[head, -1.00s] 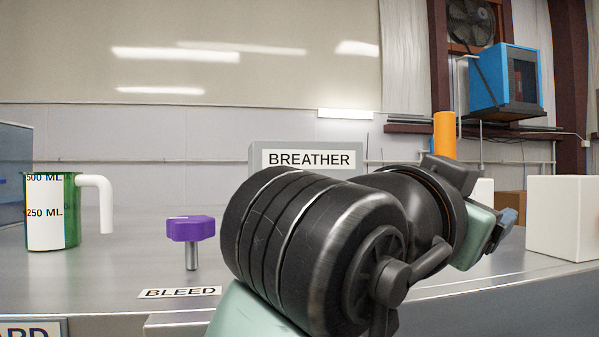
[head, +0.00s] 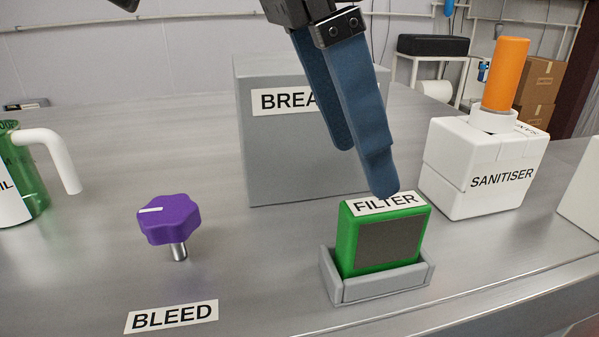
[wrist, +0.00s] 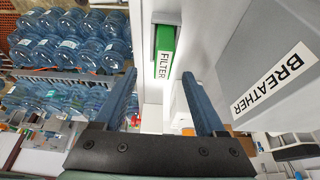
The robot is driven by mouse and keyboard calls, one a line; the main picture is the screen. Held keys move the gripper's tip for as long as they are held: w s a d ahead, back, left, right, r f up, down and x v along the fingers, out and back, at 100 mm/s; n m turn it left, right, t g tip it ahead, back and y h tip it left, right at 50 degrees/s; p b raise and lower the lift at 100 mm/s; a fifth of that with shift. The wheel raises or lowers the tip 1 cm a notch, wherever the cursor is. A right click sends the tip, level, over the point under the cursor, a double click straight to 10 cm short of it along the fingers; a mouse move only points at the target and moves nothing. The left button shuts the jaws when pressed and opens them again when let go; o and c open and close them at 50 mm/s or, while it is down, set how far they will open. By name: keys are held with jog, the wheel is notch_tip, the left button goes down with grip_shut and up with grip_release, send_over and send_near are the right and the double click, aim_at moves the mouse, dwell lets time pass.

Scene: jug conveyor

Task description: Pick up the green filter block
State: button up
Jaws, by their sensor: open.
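The green filter block (head: 347,240) stands upright in a low grey holder (head: 385,287). It has a dark panel on its front and a FILTER label on top. My gripper (head: 364,168) is open and empty, its two blue fingers reaching down above the block. In the head view the nearer fingertip overlaps the label's upper edge; I cannot tell whether it touches. In the wrist view the block (wrist: 165,45) shows beyond and between the fingertips (wrist: 160,74), nearer the right finger.
The grey BREATHER box (head: 290,160) stands behind the block. The white SANITISER box (head: 480,165) with an orange cylinder (head: 506,73) is to its right. A purple BLEED knob (head: 170,218) and a green jug (head: 25,180) are left. The bench between knob and holder is clear.

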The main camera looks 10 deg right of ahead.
aim_at(371, 206)
jog(key=x, duration=0.4)
jog(key=shift+w+d+f, duration=0.1)
jog(key=shift+w, duration=0.05)
jog(key=b+x, duration=0.2)
jog(key=x, duration=0.1)
jog(key=b+x, duration=0.1)
jog(key=b, duration=0.1)
jog(key=shift+w+f, duration=0.15)
jog(key=shift+f, duration=0.25)
jog(key=shift+f+b, duration=0.25)
jog(key=shift+b, duration=0.05)
jog(key=shift+d, duration=0.1)
grip_shut()
